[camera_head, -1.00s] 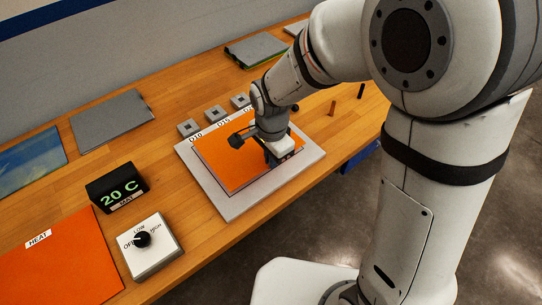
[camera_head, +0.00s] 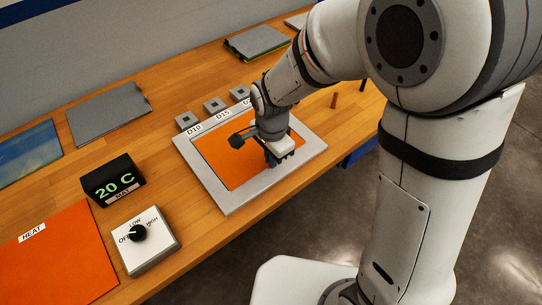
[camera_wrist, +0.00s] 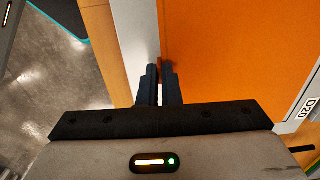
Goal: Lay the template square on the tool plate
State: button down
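The tool plate (camera_head: 225,201) is a light grey square plate on the bench, labelled D10, D15 and D20 along its far edge. The orange template (camera_head: 225,165) lies over the middle of it, with its visible edges about parallel to the plate's border. My gripper (camera_head: 272,159) is down at the template's near right edge. In the wrist view, my gripper (camera_wrist: 160,70) has its fingers nearly together at the line between the grey border (camera_wrist: 137,30) and the orange template (camera_wrist: 235,60). The narrow gap seems to hold the template's thin edge. My gripper hides part of that edge.
Several small grey square blocks (camera_head: 214,105) stand behind the plate. An orange heat mat (camera_head: 60,262), a dial box (camera_head: 146,240) and a 20 C display (camera_head: 113,181) are at left. Grey sheets (camera_head: 108,113) lie further back. A small brown peg (camera_head: 334,100) stands at right.

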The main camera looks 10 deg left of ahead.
jog(key=c, duration=1.5)
grip_release()
jog(key=shift+c, duration=0.2)
jog(key=shift+r+p, duration=2.5)
jog(key=shift+r, duration=1.05)
jog(key=s+d+r+n+t, duration=0.1)
jog(key=d+r, duration=0.3)
jog(key=d, duration=0.4)
jog(key=s+d+r+n+t, duration=0.1)
jog(key=s+d+r+n, duration=0.3)
jog(key=d, duration=0.3)
jog(key=s+d+r+n+t, duration=0.1)
jog(key=s+d+r+n, duration=0.2)
jog(key=d+r, duration=0.2)
jog(key=d, duration=0.3)
jog(key=shift+d+r, duration=0.25)
jog(key=shift+d, duration=0.1)
